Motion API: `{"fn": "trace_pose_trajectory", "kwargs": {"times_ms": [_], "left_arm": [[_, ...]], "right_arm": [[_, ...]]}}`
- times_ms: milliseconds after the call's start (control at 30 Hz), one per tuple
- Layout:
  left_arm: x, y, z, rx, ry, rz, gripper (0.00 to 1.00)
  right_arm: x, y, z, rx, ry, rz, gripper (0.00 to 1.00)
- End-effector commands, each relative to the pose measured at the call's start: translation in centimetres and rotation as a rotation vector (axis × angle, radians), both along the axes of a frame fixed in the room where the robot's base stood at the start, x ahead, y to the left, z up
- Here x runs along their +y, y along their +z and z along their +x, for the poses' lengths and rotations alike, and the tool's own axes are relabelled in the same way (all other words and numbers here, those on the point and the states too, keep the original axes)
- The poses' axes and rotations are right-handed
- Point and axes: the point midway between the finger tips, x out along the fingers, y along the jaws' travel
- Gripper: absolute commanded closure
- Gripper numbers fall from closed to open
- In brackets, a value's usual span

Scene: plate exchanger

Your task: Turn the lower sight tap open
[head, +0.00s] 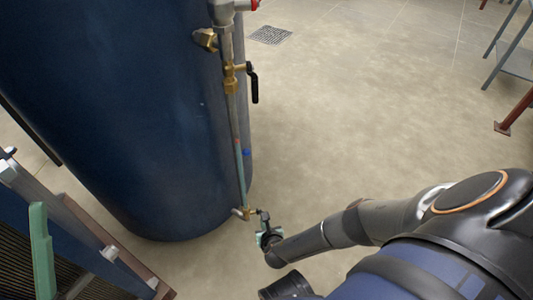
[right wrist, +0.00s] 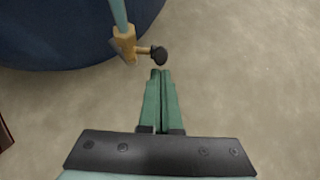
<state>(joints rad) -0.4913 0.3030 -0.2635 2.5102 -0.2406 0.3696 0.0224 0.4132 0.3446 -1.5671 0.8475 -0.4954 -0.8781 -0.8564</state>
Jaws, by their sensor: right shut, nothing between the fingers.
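The lower sight tap (head: 243,212) is a small brass fitting at the foot of the thin sight tube on the blue tank. Its dark handle (head: 262,212) sticks out to the right. In the right wrist view the brass body (right wrist: 125,43) is at the top, with the round dark end of the handle (right wrist: 158,53) pointing right. My right gripper (head: 262,236) is just below the handle. In the right wrist view its green fingers (right wrist: 160,73) are shut and empty, their tips just short of the handle end. Contact cannot be told.
The blue tank (head: 130,110) stands left of the tap. Higher on the sight tube (head: 239,160) is a brass upper tap (head: 233,78) with its black lever (head: 254,87) hanging down. The plate exchanger (head: 75,240) fills the lower left.

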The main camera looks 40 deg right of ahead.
Motion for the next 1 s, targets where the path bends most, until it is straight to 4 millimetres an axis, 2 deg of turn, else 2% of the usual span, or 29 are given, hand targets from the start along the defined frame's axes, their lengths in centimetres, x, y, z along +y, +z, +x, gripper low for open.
{"fn": "trace_pose_trajectory", "kwargs": {"times_ms": [433, 1000], "left_arm": [[0.1, 0.2, 0.0, -0.004, 0.002, 0.003, 0.5], [0.2, 2.2, -0.1, -0.011, -0.009, -0.012, 0.5]], "right_arm": [[0.1, 0.1, 0.0, 0.006, 0.0, 0.004, 1.0], [0.0, 0.6, 0.1, 0.122, -0.001, 0.051, 1.0]]}}
